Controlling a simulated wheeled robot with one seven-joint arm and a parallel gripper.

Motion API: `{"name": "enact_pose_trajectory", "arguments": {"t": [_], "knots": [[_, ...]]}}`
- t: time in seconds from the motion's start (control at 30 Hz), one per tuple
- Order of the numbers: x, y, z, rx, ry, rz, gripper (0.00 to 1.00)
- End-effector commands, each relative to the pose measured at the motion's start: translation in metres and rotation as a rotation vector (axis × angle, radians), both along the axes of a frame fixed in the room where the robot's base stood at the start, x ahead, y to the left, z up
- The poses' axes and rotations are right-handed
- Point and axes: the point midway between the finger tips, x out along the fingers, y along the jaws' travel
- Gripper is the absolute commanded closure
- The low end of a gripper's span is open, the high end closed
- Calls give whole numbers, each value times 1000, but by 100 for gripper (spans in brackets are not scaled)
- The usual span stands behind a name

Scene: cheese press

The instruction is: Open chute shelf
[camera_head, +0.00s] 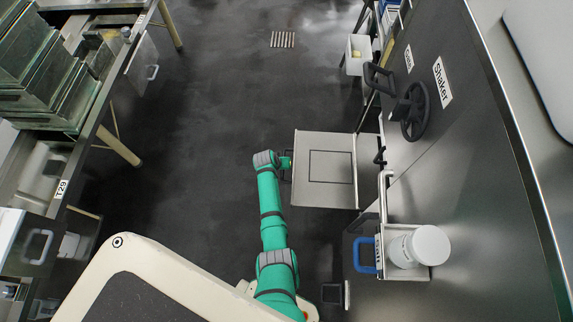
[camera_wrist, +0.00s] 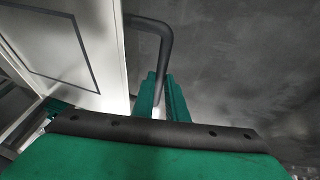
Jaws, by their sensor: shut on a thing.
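The chute shelf (camera_head: 309,198) is a pale flat panel with a dark square outline. In the head view it stands out level from the left side of the dark machine, over the floor. Its panel also shows at the left of the wrist view (camera_wrist: 90,30). A black bar handle (camera_wrist: 168,40) is on the shelf's outer edge. My gripper (camera_head: 287,162) is at that outer edge, at the end of my green arm. In the wrist view its green fingers (camera_wrist: 163,92) are shut on the handle. The exact grip is partly hidden by the fingers.
The dark machine with a "Shaker" label (camera_head: 442,82) and black handwheel (camera_head: 414,110) fills the right. A white jar (camera_head: 430,245) stands on a bracket near a blue handle (camera_head: 366,255). A cluttered bench (camera_head: 105,130) is at left. The floor between is clear.

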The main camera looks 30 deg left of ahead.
Motion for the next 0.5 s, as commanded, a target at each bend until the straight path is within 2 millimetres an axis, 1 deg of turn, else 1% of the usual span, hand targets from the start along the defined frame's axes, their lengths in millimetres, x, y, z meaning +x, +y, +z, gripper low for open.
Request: {"name": "enact_pose_trajectory", "arguments": {"t": [0.03,0.27,0.3,0.37,0.5], "knots": [[5,3,4,6,-11,2,100],[6,3,5,7,-13,2,100],[6,3,5,7,-13,2,83],[5,3,5,6,-11,2,69],[4,1,3,4,-8,0,69]]}}
